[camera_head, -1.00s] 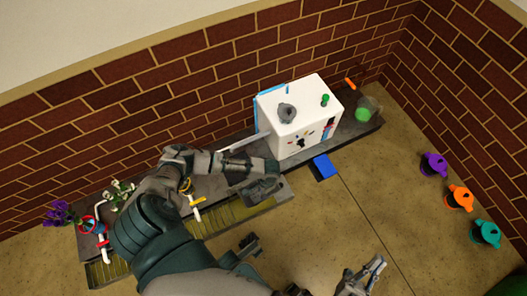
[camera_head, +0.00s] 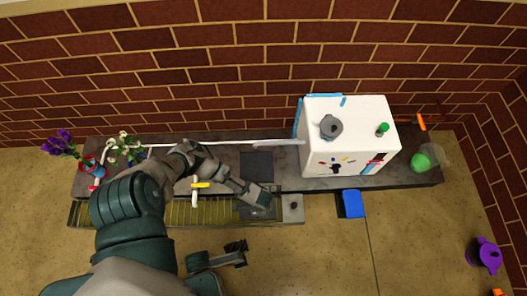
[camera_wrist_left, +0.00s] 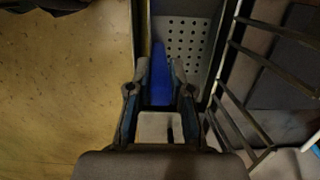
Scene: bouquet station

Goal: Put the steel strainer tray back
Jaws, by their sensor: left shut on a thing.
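The steel strainer tray (camera_wrist_left: 183,45) shows in the left wrist view as a grey plate with rows of holes, just past the fingertips. My left gripper (camera_wrist_left: 158,78) is shut there on a narrow blue piece (camera_wrist_left: 160,85), which lies against the plate and looks like its handle. In the head view my left gripper (camera_head: 258,198) is low over the right end of the slatted trough (camera_head: 180,213). It covers much of the dark tray area, so I cannot tell how the tray is seated.
A grey block with a dark knob or hole (camera_head: 292,208) is at the trough's right end. A white box (camera_head: 345,135) stands on the counter, with a blue container (camera_head: 352,204) before it. A yellow-handled tap (camera_head: 200,185), flowers (camera_head: 60,143) and a white pipe are left.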

